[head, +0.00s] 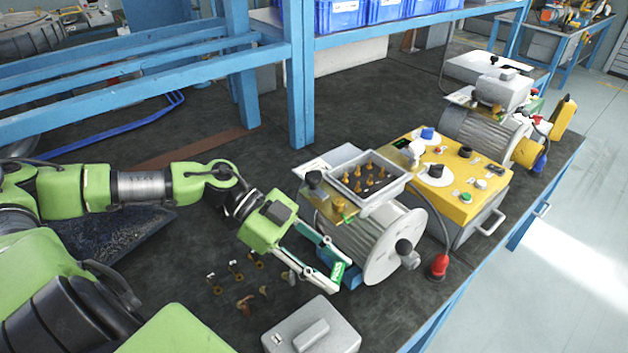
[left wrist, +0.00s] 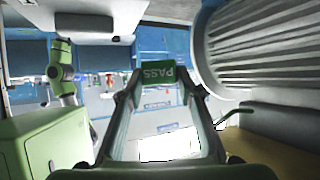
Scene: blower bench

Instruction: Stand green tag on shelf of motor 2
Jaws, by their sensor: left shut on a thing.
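My left gripper (head: 341,277) is shut on the green tag (head: 338,271), in front of the near motor (head: 360,235). In the left wrist view the green tag (left wrist: 160,72) is between the fingertips, with "PASS" on it upside down. The near motor's ribbed grey body (left wrist: 265,45) fills the upper right there. Its terminal box (head: 367,180) is open and shows brass studs. A pale flat plate (head: 311,168) is at its back left. A second motor (head: 482,130) stands farther back. I cannot tell which is motor 2. My right gripper is not in view.
A yellow control box (head: 446,180) with knobs stands between the motors. A grey cover with a handle (head: 312,326) and several small brass parts (head: 243,303) lie on the dark bench in front. A blue post (head: 299,85) rises behind. A red plug (head: 439,265) is near the right edge.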

